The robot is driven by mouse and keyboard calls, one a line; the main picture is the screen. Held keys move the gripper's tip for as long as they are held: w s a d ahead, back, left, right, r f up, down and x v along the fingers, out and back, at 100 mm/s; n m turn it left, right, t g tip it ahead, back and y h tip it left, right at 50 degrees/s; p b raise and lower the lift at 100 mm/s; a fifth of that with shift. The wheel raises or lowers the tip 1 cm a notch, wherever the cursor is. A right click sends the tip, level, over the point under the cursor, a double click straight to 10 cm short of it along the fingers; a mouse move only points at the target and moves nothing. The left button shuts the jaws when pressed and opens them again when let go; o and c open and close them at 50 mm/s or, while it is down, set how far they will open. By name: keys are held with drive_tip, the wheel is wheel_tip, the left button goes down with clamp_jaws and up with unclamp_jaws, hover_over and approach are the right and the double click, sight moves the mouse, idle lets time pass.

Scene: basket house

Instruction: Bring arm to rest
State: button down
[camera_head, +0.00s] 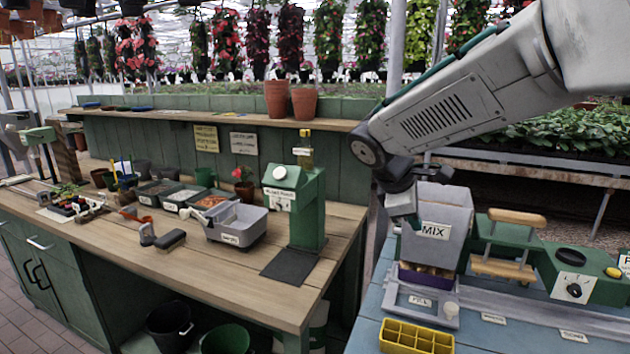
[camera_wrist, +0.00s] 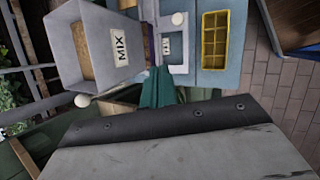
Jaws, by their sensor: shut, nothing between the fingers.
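My arm (camera_head: 450,110) reaches in from the upper right in the head view and bends down at its wrist. My gripper (camera_head: 403,208) hangs at the left side of the grey hopper labelled MIX (camera_head: 435,231), partly lost against it. I cannot tell whether they touch. In the wrist view the shut green fingers (camera_wrist: 158,88) show beyond the dark bolted edge of my wrist, with nothing held. The MIX hopper stands to their upper left there (camera_wrist: 88,48).
A yellow compartment tray (camera_head: 415,338) sits on the blue bench, near the hopper's base. A green control box (camera_head: 585,275) stands to the right. The wooden bench (camera_head: 180,255) at left carries a green press (camera_head: 308,205), a grey bin (camera_head: 236,224) and pots. A floor gap separates the benches.

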drive_tip(key=s+d+f+m+y, duration=0.1)
drive_tip(key=s+d+m+y, duration=0.2)
drive_tip(key=s+m, duration=0.4)
drive_tip(key=s+d+f+m+g+y, duration=0.1)
drive_tip(key=s+m, duration=0.6)
drive_tip(key=s, duration=1.7)
drive_tip(key=shift+d+y, duration=0.9)
drive_tip(key=shift+d, duration=0.2)
